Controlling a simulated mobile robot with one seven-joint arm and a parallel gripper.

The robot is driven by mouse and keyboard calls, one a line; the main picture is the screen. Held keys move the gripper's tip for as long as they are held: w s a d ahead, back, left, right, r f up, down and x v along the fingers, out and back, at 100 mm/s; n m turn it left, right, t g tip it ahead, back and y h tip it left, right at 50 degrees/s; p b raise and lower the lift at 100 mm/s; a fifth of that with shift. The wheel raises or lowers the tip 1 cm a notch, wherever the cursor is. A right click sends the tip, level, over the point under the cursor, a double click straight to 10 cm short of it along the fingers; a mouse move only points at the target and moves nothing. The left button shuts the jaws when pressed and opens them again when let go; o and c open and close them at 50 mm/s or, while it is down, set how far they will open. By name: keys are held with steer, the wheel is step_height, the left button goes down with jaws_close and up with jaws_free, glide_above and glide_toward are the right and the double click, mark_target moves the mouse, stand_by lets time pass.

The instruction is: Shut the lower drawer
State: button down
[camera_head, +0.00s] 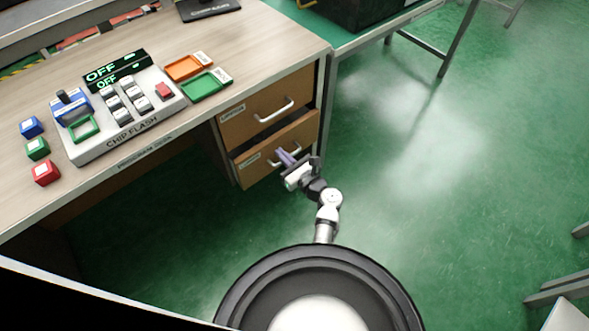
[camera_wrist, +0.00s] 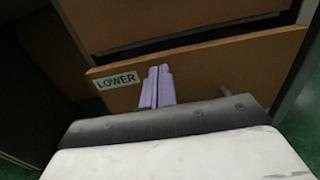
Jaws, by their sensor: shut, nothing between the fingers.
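The lower drawer (camera_head: 251,169) is a brown wooden front under the desk's right end. In the wrist view its front (camera_wrist: 215,68) carries a label reading LOWER (camera_wrist: 116,81). A dark gap shows above that front, so the drawer stands slightly out. My gripper (camera_head: 284,156) is shut and empty, its purple fingers at the drawer front near the handle. The fingers (camera_wrist: 157,86) also show in the wrist view, side by side against or just before the front; I cannot tell if they touch. The handle (camera_wrist: 226,91) is partly hidden by my gripper.
The upper drawer (camera_head: 241,109) with its metal handle is above and looks closed. A desk (camera_head: 200,40) holds a CHIP FLASH panel (camera_head: 130,128), coloured blocks and trays. A table leg (camera_head: 331,100) stands right of the drawers.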

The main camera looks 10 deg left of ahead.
steer(key=shift+b+x, duration=0.35)
steer(key=shift+x, duration=1.15)
steer(key=b+x, duration=0.1)
steer(key=x, duration=0.3)
steer(key=shift+w+a, duration=0.2)
steer(key=shift+a, duration=0.1)
steer(key=shift+r, duration=0.2)
steer(key=p+v, duration=0.5)
steer(key=v, duration=0.9)
steer(key=shift+f, duration=0.2)
steer(key=shift+d, duration=0.15)
